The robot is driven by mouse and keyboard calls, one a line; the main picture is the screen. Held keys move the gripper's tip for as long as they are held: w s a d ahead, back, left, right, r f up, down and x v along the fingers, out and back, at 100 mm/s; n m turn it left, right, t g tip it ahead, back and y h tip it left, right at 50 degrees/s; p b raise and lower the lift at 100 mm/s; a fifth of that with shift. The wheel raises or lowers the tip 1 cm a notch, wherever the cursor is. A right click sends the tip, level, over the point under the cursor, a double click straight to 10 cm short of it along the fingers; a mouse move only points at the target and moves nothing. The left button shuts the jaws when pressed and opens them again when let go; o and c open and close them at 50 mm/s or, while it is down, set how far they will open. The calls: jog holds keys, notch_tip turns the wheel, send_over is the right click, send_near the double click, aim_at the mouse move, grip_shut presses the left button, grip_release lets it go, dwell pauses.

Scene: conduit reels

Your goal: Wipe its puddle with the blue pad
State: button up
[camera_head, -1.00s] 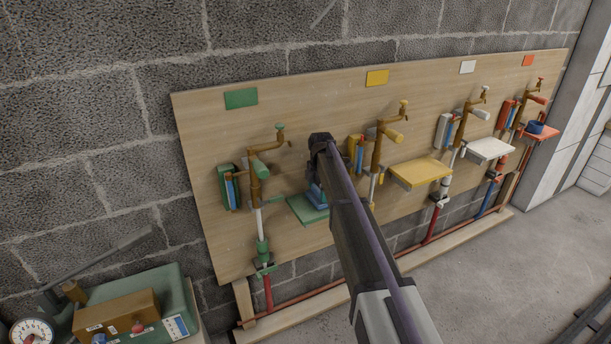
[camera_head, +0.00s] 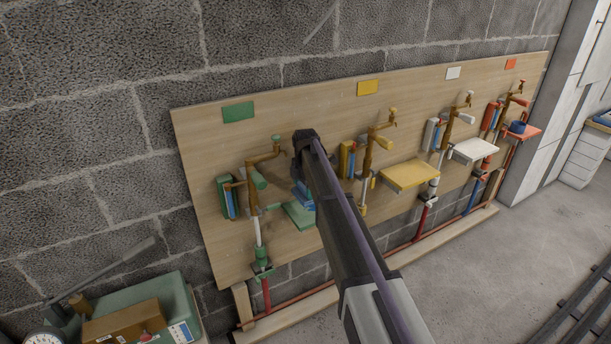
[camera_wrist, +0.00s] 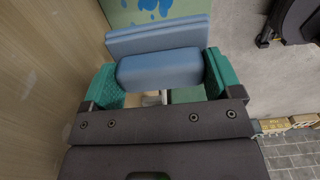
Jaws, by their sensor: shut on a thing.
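My gripper (camera_wrist: 160,76) is shut on the blue pad (camera_wrist: 158,67), its green fingers on either side of the pad's raised block. The pad also shows in the head view (camera_head: 303,194), partly behind my arm. It is over or at the green shelf (camera_head: 298,216) under the green tap (camera_head: 262,160). In the wrist view, blue splotches of a puddle (camera_wrist: 152,7) show on the green shelf (camera_wrist: 118,14) just beyond the pad's edge. Whether the pad touches the shelf I cannot tell. The rest of the puddle is hidden or out of frame.
Yellow (camera_head: 410,176), white (camera_head: 474,151) and red (camera_head: 530,133) shelves stand to the right along the wooden board (camera_head: 330,110). Taps and pipes stick out beside them. A green case (camera_head: 160,297) stands at lower left. The floor at right is mostly clear.

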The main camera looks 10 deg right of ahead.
jog(key=shift+r+p, duration=0.75)
jog(key=shift+r, duration=0.35)
